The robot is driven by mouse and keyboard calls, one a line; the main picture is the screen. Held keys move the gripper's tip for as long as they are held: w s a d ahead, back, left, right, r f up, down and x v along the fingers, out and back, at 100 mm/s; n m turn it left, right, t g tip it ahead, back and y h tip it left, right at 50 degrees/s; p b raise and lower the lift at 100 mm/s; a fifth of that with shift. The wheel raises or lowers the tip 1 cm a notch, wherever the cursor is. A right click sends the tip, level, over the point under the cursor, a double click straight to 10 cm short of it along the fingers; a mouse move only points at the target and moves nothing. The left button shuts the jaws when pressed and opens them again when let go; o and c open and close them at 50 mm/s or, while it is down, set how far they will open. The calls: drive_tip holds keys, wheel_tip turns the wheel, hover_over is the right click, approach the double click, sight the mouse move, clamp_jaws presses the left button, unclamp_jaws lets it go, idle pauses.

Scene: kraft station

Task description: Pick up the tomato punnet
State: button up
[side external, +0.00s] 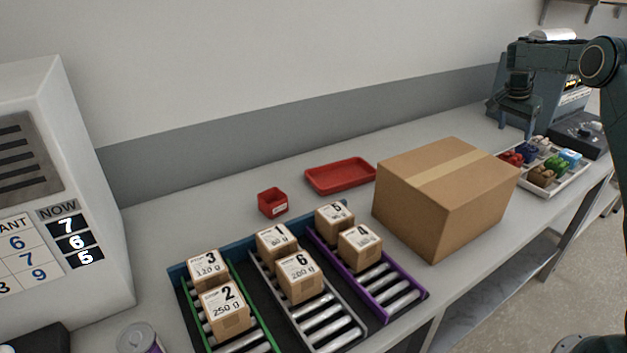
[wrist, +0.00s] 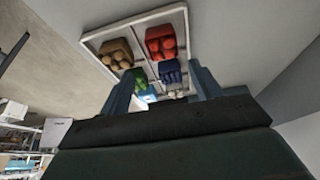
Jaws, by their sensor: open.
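The tomato punnet (wrist: 160,42), a red box with round red tops, sits in a white compartment tray (wrist: 98,38). In the side external view the red punnet (side external: 511,158) is at the left end of the tray (side external: 569,184). My gripper (side external: 516,128) is above and behind the tray in that view, pointing down, with its fingers apart. In the wrist view my gripper (wrist: 163,82) is open and empty, and the tomato punnet lies beyond the fingertips. The blue punnet (wrist: 170,72) is nearer the fingers. Part of the tray is hidden behind the fingers.
A brown punnet (wrist: 115,52) and a green one (wrist: 134,80) share the tray. A large cardboard box (side external: 445,198) stands left of the tray. Numbered small boxes sit on roller lanes (side external: 395,295). A red tray (side external: 341,175) lies at the back. A dark scale-like device (side external: 580,135) is at right.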

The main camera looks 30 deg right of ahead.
sight(511, 156)
drive_tip(key=x, duration=0.7)
drive_tip(key=shift+d+f, duration=0.1)
drive_tip(key=shift+f, duration=0.25)
drive_tip(key=shift+f, duration=0.1)
drive_tip(key=shift+x, duration=2.45)
drive_tip(key=shift+w, duration=0.15)
drive_tip(key=shift+c, duration=0.4)
drive_tip(key=c, duration=0.7)
